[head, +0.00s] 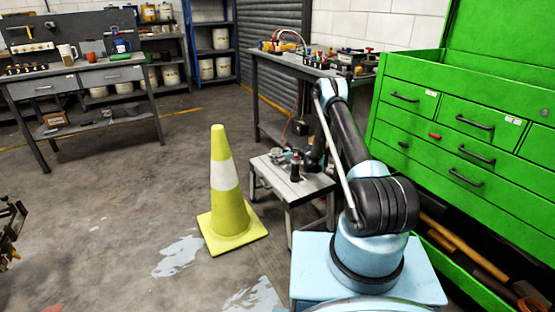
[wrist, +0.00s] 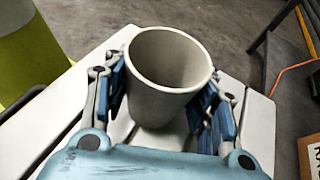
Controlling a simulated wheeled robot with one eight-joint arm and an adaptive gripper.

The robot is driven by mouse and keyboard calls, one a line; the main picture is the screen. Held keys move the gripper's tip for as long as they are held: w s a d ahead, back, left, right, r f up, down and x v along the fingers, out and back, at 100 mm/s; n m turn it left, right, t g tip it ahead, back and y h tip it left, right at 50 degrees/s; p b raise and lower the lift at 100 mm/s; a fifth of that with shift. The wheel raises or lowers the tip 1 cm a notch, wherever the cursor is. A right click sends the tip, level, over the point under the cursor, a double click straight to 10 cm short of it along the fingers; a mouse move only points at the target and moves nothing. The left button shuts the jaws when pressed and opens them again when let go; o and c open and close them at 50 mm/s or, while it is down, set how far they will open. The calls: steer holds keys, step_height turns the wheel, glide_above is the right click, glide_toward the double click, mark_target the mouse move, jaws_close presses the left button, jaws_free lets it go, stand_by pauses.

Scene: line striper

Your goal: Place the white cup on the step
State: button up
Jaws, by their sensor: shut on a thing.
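The white cup (wrist: 160,103), greyish white and empty inside, stands upright between the fingers of my gripper (wrist: 163,84) in the wrist view. The blue finger pads press on it from both sides, so the gripper is shut on it. Below it is the pale slatted top of the step (wrist: 259,128). Whether the cup's base touches the step or is just above it, I cannot tell. In the head view the step (head: 311,187) is a low grey stool, with my gripper (head: 288,157) low over its top. The cup cannot be made out there.
A yellow cone (head: 224,205) with a white band stands left of the step; part of it shows in the wrist view (wrist: 32,48). A cluttered workbench (head: 262,98) is behind, and a green tool cabinet (head: 420,125) at right. Floor is open to the left.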

steer(key=o, duration=1)
steer(key=shift+d, duration=0.1)
